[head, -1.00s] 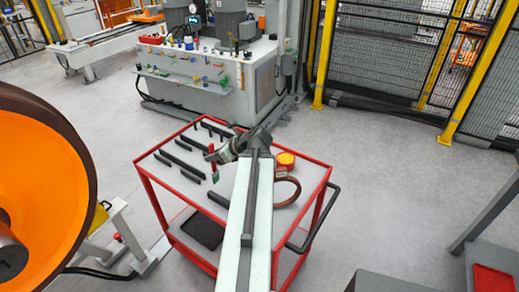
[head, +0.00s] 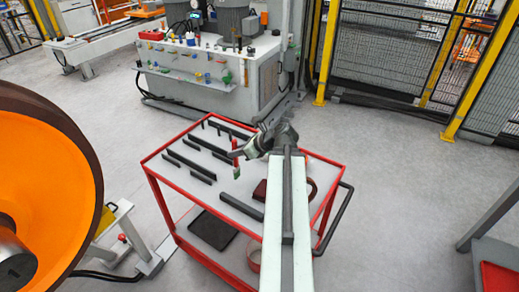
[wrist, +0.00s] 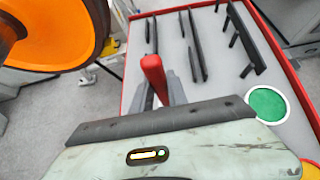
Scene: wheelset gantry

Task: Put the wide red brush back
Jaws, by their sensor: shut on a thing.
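The red brush (head: 235,161) is upright in my gripper (head: 247,151), with its red handle up and a green lower end. It is over the grey top of the red cart (head: 158,190). I cannot tell whether its lower end touches anything. In the wrist view the red handle (wrist: 153,72) rises between the fingers, and its lower part is hidden by my gripper. Several black rack bars (head: 189,166) stand on the cart top to the left of the brush. They also show in the wrist view (wrist: 196,50).
A brown ring (head: 311,188) lies on the cart's right side, partly behind my arm. A green disc (wrist: 267,104) shows right of my gripper in the wrist view. A large orange wheel (head: 50,185) stands left of the cart. Open floor lies right of the cart.

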